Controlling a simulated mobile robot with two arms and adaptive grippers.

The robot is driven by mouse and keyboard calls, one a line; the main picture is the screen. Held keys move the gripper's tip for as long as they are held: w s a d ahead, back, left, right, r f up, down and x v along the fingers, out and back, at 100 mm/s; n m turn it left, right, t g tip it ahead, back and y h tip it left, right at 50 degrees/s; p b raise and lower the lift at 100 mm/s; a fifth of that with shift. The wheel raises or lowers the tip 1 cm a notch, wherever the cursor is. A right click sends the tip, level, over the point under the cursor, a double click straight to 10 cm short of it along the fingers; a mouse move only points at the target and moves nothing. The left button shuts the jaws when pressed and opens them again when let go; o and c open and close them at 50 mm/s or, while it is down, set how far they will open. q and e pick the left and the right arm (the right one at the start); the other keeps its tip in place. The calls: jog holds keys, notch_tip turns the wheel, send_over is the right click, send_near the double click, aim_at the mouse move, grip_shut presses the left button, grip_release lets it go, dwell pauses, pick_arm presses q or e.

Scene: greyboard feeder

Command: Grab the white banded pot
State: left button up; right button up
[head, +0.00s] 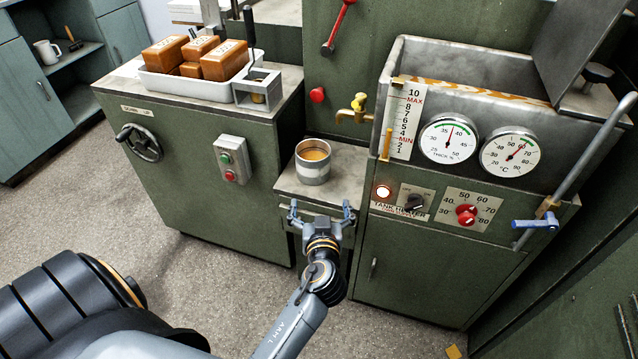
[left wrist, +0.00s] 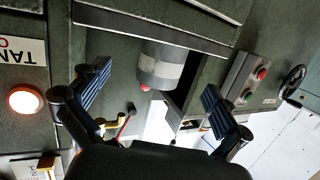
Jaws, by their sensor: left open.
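The white banded pot (head: 312,172) stands upright on a small grey ledge (head: 345,185) between two green machine cabinets. It is a grey metal cup with a white band, and brown-orange contents show at its top. My left gripper (head: 321,210) is open and empty, in front of the pot and apart from it. In the left wrist view, the pot (left wrist: 162,66) appears beyond the gap between the two spread fingers (left wrist: 157,90). That view is turned over. My right gripper is not in view.
A brass tap (head: 356,108) sticks out above and behind the pot. A tank with gauges (head: 448,138) stands to the right. To the left, a white tray (head: 185,88) holds orange-brown blocks, beside a metal bracket (head: 257,88). A switch box (head: 231,160) is on the left cabinet.

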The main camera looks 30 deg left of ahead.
aim_at(315, 175)
pick_arm(q)
jog(key=shift+n+y, duration=0.4)
jog(key=x, duration=0.2)
jog(key=r+x, duration=0.1)
jog(key=x, duration=0.5)
jog(key=shift+a+r, duration=0.25)
jog(key=shift+a, duration=0.2)
jog(key=shift+x, duration=2.8)
jog(key=shift+r, duration=0.25)
jog(key=shift+c, duration=0.2)
jog(key=c, duration=1.5)
